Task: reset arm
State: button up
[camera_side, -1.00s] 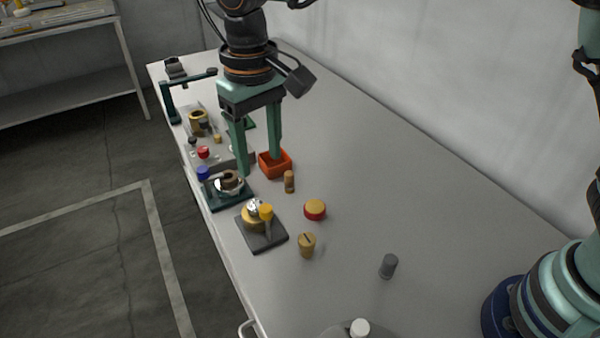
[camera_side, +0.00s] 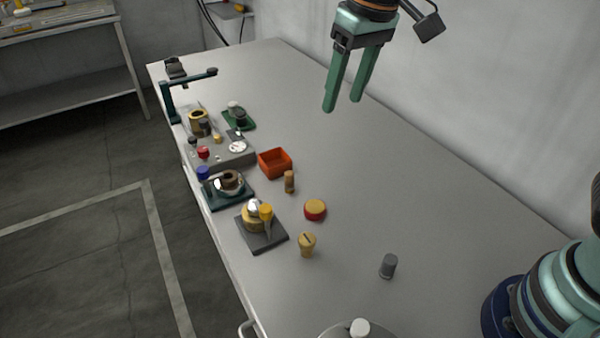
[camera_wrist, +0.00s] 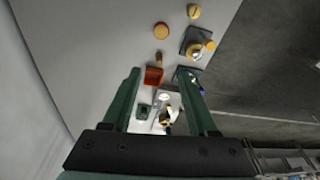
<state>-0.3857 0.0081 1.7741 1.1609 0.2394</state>
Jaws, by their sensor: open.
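My gripper (camera_side: 342,106) is high above the back right part of the bench, near the wall. Its two green fingers are apart with nothing between them, and they touch nothing. In the wrist view the fingers of my gripper (camera_wrist: 162,82) frame the bench and its items far below. The stirred-tank items stand along the bench's left side. They include a dark teal base (camera_side: 231,197) with a metal and brown vessel, and a dark grey plate (camera_side: 263,236) with a brass and yellow-topped piece.
An orange-red open box (camera_side: 275,163), a brown cylinder (camera_side: 289,181), a red and tan disc (camera_side: 315,209), a tan stopper (camera_side: 307,244) and a grey cylinder (camera_side: 388,265) stand on the bench. A dark teal stand (camera_side: 171,103) rises at the far left. The bench's right side is largely clear.

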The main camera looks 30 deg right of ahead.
jog(key=s+d+f+t, duration=0.1)
jog(key=s+d, duration=0.3)
jog(key=d, duration=0.3)
jog(key=s+d+f+m+t, duration=0.1)
jog(key=s+d+t, duration=0.1)
jog(key=s+d, duration=0.3)
jog(key=d, duration=0.3)
jog(key=shift+s+d+m+t+h, duration=0.2)
jog(key=shift+m+t+h, duration=0.1)
jog(key=shift+h, duration=0.1)
